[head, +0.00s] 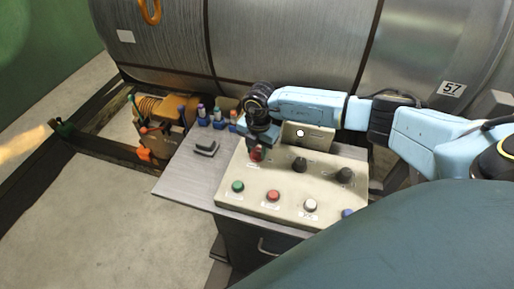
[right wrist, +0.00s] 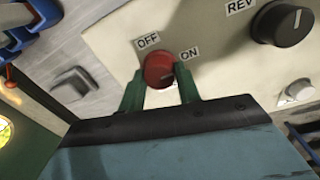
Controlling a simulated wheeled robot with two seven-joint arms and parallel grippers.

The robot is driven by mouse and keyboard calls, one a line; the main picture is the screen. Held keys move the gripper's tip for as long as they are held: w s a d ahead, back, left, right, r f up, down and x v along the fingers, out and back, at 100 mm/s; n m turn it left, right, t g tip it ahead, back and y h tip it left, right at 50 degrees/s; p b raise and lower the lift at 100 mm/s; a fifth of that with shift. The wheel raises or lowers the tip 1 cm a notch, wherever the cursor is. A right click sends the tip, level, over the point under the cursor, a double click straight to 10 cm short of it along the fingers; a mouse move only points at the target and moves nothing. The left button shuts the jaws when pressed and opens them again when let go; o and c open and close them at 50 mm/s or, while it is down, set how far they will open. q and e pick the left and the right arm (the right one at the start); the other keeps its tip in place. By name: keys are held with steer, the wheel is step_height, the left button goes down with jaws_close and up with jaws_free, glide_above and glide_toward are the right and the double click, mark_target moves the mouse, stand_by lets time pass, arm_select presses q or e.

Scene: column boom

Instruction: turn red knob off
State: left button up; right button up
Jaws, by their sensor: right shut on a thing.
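The red knob (right wrist: 158,70) is on the cream control panel (right wrist: 110,40), between an OFF label (right wrist: 148,40) at its upper left and an ON label (right wrist: 189,54) at its right. A pale mark on the knob's lower right side is partly hidden, so I cannot tell its setting. My right gripper (right wrist: 160,88) is shut on the knob, with a green finger on each side. In the head view the knob (head: 256,154) shows just under my right gripper (head: 257,147). My left gripper is not in view.
Two black knobs (head: 300,165) (head: 345,174) sit right of the red knob. A green button (head: 238,187), a red button (head: 273,196) and a white button (head: 310,205) line the front. A grey box (head: 206,147) lies left on the table (head: 185,170).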

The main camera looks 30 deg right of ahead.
steer(key=shift+n, duration=0.3)
steer(key=n+b, duration=0.1)
steer(key=n, duration=0.2)
steer(key=shift+n, duration=0.3)
steer(key=n+b, duration=0.2)
steer(key=n, duration=0.2)
steer(key=shift+n, duration=0.3)
steer(key=n+b, duration=0.2)
steer(key=n, duration=0.3)
steer(key=shift+w+b, duration=0.1)
steer(key=shift+b, duration=0.25)
steer(key=shift+n+g+b, duration=0.3)
steer(key=shift+n+b, duration=0.6)
steer(key=shift+n, duration=1.1)
steer(key=shift+r, duration=0.1)
steer(key=o, duration=1)
